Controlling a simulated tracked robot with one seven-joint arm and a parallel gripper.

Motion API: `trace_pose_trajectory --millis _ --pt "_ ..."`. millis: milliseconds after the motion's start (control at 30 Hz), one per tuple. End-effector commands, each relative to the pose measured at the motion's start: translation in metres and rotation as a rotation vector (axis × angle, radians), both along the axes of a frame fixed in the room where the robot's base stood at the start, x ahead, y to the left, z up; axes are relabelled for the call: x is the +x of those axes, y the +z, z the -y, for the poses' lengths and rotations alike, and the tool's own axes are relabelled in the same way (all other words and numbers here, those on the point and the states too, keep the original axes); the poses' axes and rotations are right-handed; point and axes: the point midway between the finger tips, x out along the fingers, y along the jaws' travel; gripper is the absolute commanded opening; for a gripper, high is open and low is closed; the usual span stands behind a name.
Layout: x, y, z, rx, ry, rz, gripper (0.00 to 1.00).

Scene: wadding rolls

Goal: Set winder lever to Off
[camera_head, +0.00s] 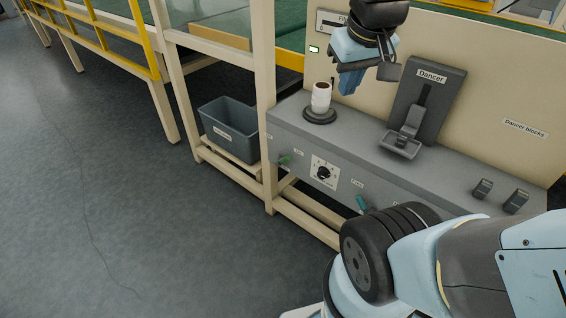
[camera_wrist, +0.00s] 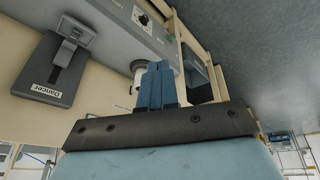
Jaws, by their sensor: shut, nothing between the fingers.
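The winder lever cannot be told for sure, as the small labels are too small to read. A green handle (camera_head: 284,160) and a teal handle (camera_head: 362,204) stick out of the grey console's (camera_head: 405,183) front face, with a dial (camera_head: 323,173) between them. The dial also shows in the wrist view (camera_wrist: 143,19). My gripper (camera_head: 348,86) is shut and empty, above the console top and a little right of the white roll. Its blue fingers (camera_wrist: 158,76) lie together in the wrist view and hide part of the roll's surroundings.
A white roll (camera_head: 321,97) stands on a dark round base on the console. A plate marked Dancer (camera_head: 433,90) with a grey block stands to its right. Two small dark blocks (camera_head: 483,188) (camera_head: 516,201) lie farther right. A grey bin (camera_head: 229,130) sits on a low shelf. Floor at left is clear.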

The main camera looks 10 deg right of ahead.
Motion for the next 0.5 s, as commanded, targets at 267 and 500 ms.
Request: trace_pose_trajectory --millis 267,500 --pt "0.041 -0.035 0.009 -0.143 0.122 -0.226 0.0" --pt "0.073 -0.069 0.015 -0.279 0.233 -0.409 0.0"
